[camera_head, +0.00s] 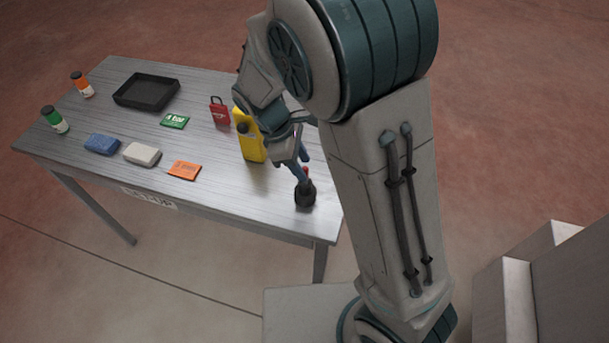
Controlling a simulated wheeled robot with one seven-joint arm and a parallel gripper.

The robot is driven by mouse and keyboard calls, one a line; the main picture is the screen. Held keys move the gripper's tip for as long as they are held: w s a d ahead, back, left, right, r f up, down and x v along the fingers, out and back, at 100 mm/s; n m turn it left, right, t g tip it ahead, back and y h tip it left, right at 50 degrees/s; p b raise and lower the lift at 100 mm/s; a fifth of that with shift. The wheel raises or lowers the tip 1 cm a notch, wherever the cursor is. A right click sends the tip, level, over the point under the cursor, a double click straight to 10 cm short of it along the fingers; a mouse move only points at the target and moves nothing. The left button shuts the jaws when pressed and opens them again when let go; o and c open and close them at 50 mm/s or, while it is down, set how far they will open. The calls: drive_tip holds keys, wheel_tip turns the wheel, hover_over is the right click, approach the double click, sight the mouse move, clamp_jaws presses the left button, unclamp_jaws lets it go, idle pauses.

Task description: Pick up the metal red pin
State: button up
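A small red-topped pin (306,170) shows above a round black base (305,196) near the right front corner of the metal table. Its lower part is hard to make out. My gripper (301,175) points down at the pin from above and left, its fingers very close to it or overlapping it in the picture. The fingers are small and partly hidden, so I cannot tell whether they touch the pin or how far apart they are.
A yellow device (249,140) stands just left of my gripper, with a red padlock-shaped item (219,111) behind it. A black tray (147,91), cards, blue and white blocks and two bottles occupy the table's left part.

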drive_tip(key=shift+x, duration=1.35)
clamp_jaws()
drive_tip(key=shift+w+r, duration=0.1)
